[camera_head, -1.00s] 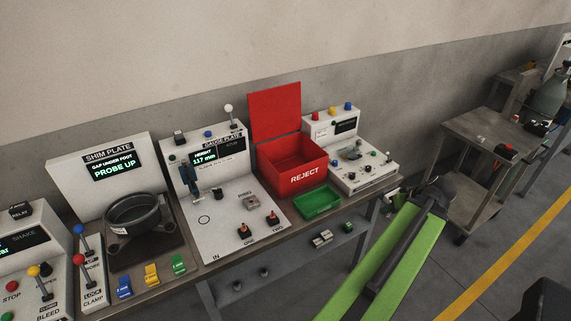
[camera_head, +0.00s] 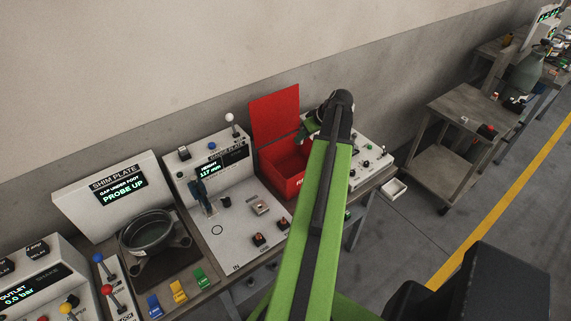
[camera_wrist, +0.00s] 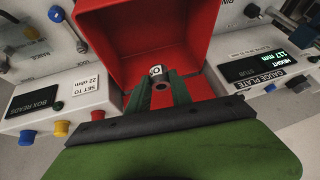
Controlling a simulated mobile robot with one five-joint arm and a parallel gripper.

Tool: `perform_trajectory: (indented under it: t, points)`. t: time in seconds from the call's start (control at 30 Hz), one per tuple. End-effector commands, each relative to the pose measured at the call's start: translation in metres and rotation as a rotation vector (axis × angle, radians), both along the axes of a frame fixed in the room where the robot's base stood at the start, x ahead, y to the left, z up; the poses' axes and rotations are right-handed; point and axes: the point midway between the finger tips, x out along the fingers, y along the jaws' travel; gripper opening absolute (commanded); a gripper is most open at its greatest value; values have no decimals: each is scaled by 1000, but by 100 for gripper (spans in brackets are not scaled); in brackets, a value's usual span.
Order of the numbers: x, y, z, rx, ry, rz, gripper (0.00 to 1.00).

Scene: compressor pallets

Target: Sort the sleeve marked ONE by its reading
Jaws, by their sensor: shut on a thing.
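My gripper (camera_wrist: 158,78) is shut on a small pale metal sleeve (camera_wrist: 157,71), held between its two dark green fingertips. A dark round mark shows on the sleeve; I cannot read a full word. The gripper and sleeve are over the open red REJECT box (camera_wrist: 122,46), in front of its inside walls. In the head view the box (camera_head: 284,170) has its lid raised, and my arm hides its right side and the sleeve. The gauge plate's display (camera_head: 224,163) reads HEIGHT 117 mm; it also shows in the wrist view (camera_wrist: 262,68).
The shim plate station (camera_head: 120,192) stands left of the gauge plate, its display reading PROBE UP. A white box-reading panel (camera_wrist: 55,100) labelled SET TO 22 ohm adjoins the red box. A grey cart (camera_head: 470,112) stands farther right.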

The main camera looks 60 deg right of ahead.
Motion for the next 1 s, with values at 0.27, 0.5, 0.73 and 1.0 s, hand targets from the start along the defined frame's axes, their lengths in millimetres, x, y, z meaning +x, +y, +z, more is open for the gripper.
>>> perform_trajectory:
  t: [0.27, 0.5, 0.73, 1.0]
  points:
    - [5, 5, -28, 0, 0, 9, 0]
    - [8, 7, -59, 0, -1, 13, 0]
    - [9, 7, -60, 0, 0, 14, 0]
    - [9, 7, -60, 0, 0, 15, 48]
